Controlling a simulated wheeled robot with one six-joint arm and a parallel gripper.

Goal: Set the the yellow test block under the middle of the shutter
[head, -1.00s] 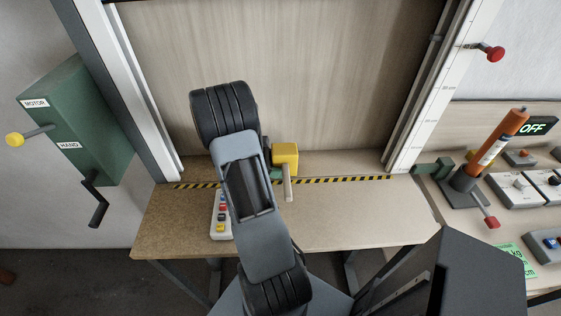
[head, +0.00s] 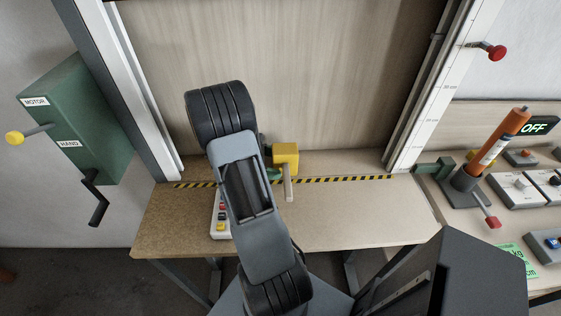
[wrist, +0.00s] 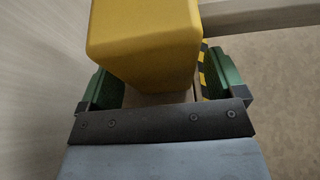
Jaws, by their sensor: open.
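The yellow test block (head: 286,154) stands on the bench near the middle of the black-and-yellow striped line, in front of the wooden shutter panel (head: 290,70). A pale bar (head: 289,190) extends from it toward the front of the bench. My gripper (wrist: 162,88) is open, with a green-padded finger on each side of the block (wrist: 145,45) in the wrist view. A gap shows beside the right finger; contact on the left is unclear. In the head view my arm hides most of the gripper, with only some green (head: 275,173) showing.
A button box (head: 221,228) lies on the bench (head: 165,225) left of my arm. A green MOTOR/HAND box (head: 85,130) with a crank is at left. An orange cylinder (head: 502,135) on a stand and control boxes are at right. The bench's right front is clear.

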